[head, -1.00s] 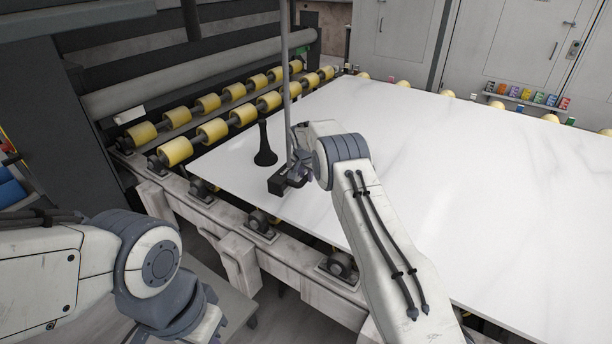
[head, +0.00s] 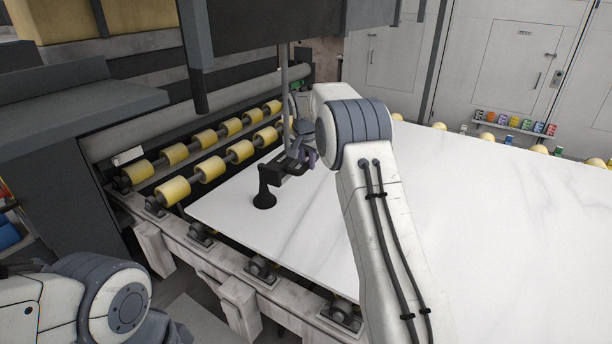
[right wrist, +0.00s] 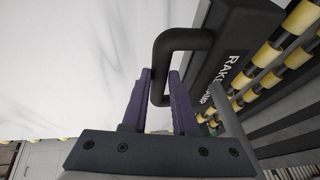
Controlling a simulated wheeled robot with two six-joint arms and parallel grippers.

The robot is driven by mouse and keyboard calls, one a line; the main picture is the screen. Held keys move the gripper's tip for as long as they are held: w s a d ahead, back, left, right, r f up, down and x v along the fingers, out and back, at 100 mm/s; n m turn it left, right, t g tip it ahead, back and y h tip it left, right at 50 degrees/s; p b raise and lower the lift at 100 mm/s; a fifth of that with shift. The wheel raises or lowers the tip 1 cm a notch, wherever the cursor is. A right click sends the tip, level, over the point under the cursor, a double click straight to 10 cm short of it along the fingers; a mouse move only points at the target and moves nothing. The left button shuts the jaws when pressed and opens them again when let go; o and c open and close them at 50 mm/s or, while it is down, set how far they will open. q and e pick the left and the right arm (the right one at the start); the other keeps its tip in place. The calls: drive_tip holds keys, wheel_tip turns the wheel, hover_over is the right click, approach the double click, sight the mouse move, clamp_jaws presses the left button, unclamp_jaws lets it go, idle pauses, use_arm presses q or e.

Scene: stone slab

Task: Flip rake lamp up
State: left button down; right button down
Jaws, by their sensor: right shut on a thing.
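The rake lamp (head: 287,168) is a dark bar at the lower end of a thin grey pole (head: 285,95), held above the near-left part of the slab. In the right wrist view its black body (right wrist: 225,50) shows white lettering, partly cut off, and a black loop handle (right wrist: 178,40). My right gripper (head: 306,160) is at the lamp. In the right wrist view the purple fingers (right wrist: 160,78) are shut on the handle, one on each side. My left arm enters at the lower left; its gripper is out of the picture.
A white marble slab (head: 480,230) lies on a roller frame. A black flared stand (head: 264,195) is on it close to the lamp. Yellow rollers (head: 210,168) line the left side. A dark overhead housing (head: 280,22) crosses the top. Small coloured items (head: 515,122) sit on a ledge behind.

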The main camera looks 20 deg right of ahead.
wheel_tip(320, 180, up, 6)
drive_tip(key=p, duration=0.2)
drive_tip(key=shift+a+r+p, duration=0.1)
drive_tip(key=shift+a+p, duration=0.05)
drive_tip(key=shift+p, duration=0.15)
drive_tip(key=shift+r+p, duration=0.45)
drive_tip(key=shift+r, duration=0.3)
drive_tip(key=c, duration=0.7)
unclamp_jaws()
drive_tip(key=shift+s+r+b, duration=0.1)
drive_tip(key=shift+r+b, duration=0.1)
drive_tip(key=shift+b, duration=0.3)
drive_tip(key=shift+s+a+r+b, duration=0.1)
drive_tip(key=shift+s+a+b, duration=0.95)
drive_tip(key=shift+s, duration=0.8)
drive_tip(key=shift+s+a+r+b, duration=0.1)
drive_tip(key=shift+s+a+b, duration=0.9)
drive_tip(key=shift+s, duration=0.8)
drive_tip(key=shift+s+a+r+b, duration=0.1)
drive_tip(key=shift+s+a+b, duration=0.6)
drive_tip(key=shift+s+b, duration=0.9)
